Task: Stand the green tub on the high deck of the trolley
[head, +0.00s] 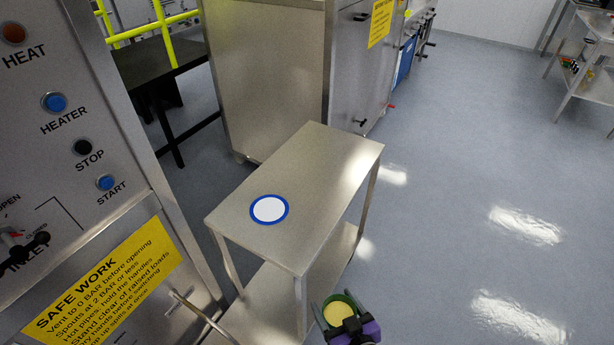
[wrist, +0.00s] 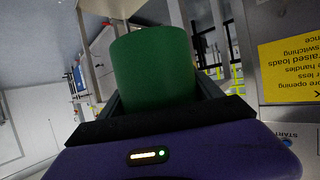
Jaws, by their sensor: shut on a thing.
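The green tub (wrist: 152,66) fills the middle of the wrist view, between the fingers of my gripper (wrist: 155,98). In the head view the tub (head: 339,310) shows at the bottom, with a pale yellow top or inside. My gripper (head: 345,322) is shut on it there, in front of the trolley's near right corner and below its top. The trolley's high deck (head: 318,180) is a flat steel top. A white disc with a blue rim (head: 269,209) lies on its left part. The low deck (head: 265,305) is partly hidden below.
A steel control panel with a yellow safety sign (head: 105,285) stands close on the left. A large steel cabinet (head: 265,75) stands behind the trolley. Open floor (head: 470,200) lies to the right. Another steel table (head: 590,85) is at the far right.

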